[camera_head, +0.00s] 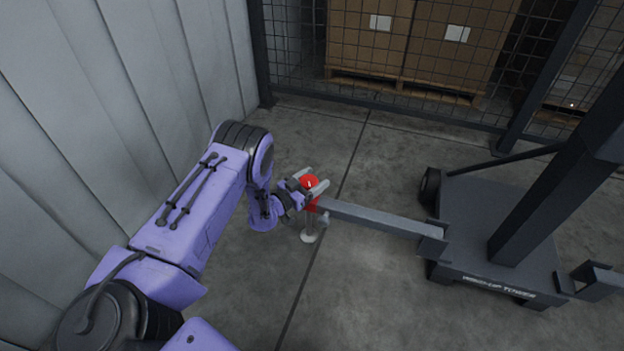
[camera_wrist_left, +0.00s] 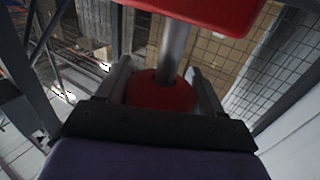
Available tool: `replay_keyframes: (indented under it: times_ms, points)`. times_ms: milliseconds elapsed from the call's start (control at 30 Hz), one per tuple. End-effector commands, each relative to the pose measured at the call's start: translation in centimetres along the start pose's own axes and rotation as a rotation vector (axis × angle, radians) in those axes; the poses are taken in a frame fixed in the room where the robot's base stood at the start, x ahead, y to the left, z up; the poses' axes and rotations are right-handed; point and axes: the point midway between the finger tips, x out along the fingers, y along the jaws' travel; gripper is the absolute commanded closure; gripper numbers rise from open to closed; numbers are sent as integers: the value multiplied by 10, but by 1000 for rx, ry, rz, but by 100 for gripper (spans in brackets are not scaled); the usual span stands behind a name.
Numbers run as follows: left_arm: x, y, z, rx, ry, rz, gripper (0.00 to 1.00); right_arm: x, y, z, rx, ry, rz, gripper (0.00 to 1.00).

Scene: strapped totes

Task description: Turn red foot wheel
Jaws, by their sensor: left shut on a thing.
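The red foot wheel (camera_head: 311,181) sits on top of a thin upright post at the end of a grey outrigger beam (camera_head: 380,219). A pale round foot (camera_head: 308,237) rests on the floor below it. My left gripper (camera_head: 309,187) reaches in from the left and is shut on the red wheel, with a finger on either side. In the left wrist view the red wheel (camera_wrist_left: 160,92) lies between the two fingers (camera_wrist_left: 160,88), with a metal rod through its middle and a red block (camera_wrist_left: 205,10) beyond. My right gripper is in neither view.
The beam joins a dark wheeled base (camera_head: 495,235) with a tall mast at the right. A pale panelled wall (camera_head: 120,70) stands close on the left. A mesh fence (camera_head: 400,100) with boxes on pallets behind it closes off the back. The concrete floor around the foot is clear.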

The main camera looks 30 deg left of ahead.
Motion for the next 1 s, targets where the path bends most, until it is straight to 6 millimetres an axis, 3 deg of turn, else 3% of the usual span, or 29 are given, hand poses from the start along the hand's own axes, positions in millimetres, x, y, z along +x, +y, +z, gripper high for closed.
replay_keyframes:
  times_ms: [500, 1000]
  points:
    - [-2, 6, 2, 0, -2, 394, 63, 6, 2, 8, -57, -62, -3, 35]
    - [-3, 8, 1, 0, -2, 507, 63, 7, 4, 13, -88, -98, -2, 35]
